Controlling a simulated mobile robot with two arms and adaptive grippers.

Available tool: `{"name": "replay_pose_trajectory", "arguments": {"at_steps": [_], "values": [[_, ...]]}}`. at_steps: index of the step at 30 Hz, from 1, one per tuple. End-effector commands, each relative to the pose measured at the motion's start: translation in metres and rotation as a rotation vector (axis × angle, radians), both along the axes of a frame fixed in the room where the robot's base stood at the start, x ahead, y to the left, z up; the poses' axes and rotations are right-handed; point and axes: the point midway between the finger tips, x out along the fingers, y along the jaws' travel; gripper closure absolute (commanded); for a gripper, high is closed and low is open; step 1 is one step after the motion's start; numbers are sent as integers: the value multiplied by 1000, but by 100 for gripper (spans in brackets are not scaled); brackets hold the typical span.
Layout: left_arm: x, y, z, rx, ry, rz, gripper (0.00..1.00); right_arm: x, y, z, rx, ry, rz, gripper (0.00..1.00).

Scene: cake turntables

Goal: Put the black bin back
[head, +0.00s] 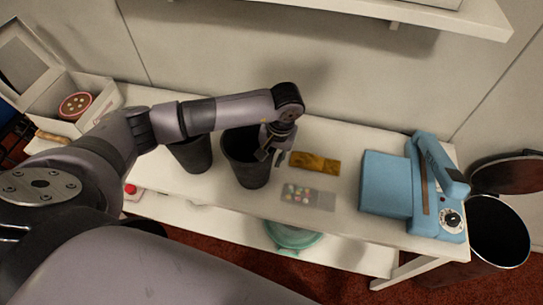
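A black bin (245,172) stands upright on the white table (345,215), open at the top. A second black bin (193,156) stands just left of it, partly hidden behind my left arm. My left gripper (271,155) points down at the right rim of the first bin. Its two fingertips look to be on or beside that rim; whether they grip it I cannot tell. A larger black bin (500,232) with a raised dark lid stands on the floor at the right. My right gripper is not in view.
A yellow-brown packet (314,162) and a flat grey pack with coloured dots (308,196) lie right of the bins. A blue appliance (390,185) stands at the table's right end. A white box (85,108) sits left. A teal stand (292,237) is on the lower shelf.

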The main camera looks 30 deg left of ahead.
Motion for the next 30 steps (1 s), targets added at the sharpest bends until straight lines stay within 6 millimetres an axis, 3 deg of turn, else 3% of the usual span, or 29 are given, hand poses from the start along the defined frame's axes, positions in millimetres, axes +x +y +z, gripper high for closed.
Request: {"name": "replay_pose_trajectory", "arguments": {"at_steps": [8,21,30], "values": [[2,-1,10,0,-4,-1,75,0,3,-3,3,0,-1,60],[4,-14,98,0,-6,-1,75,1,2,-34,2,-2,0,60],[4,-17,121,0,0,0,75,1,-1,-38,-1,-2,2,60]]}}
